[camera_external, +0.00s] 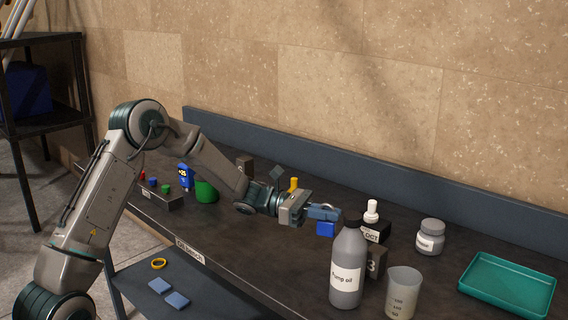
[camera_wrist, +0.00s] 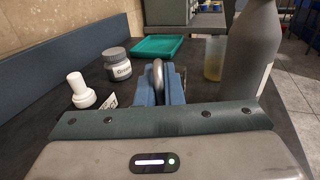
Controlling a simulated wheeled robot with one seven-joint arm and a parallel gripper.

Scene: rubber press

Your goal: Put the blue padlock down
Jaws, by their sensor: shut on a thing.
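The blue padlock (camera_external: 326,229) hangs at the tip of my gripper (camera_external: 322,212) in the external view, above the dark bench and just left of the grey bottle. In the wrist view its metal shackle (camera_wrist: 158,78) stands between the two blue fingers of my gripper (camera_wrist: 160,88), which are shut on it. The padlock's body is hidden there. I cannot tell exactly how high it is above the bench.
A grey bottle (camera_external: 347,270) and a beaker (camera_external: 402,293) stand close to the right. A black block (camera_external: 375,262) stands behind the bottle.

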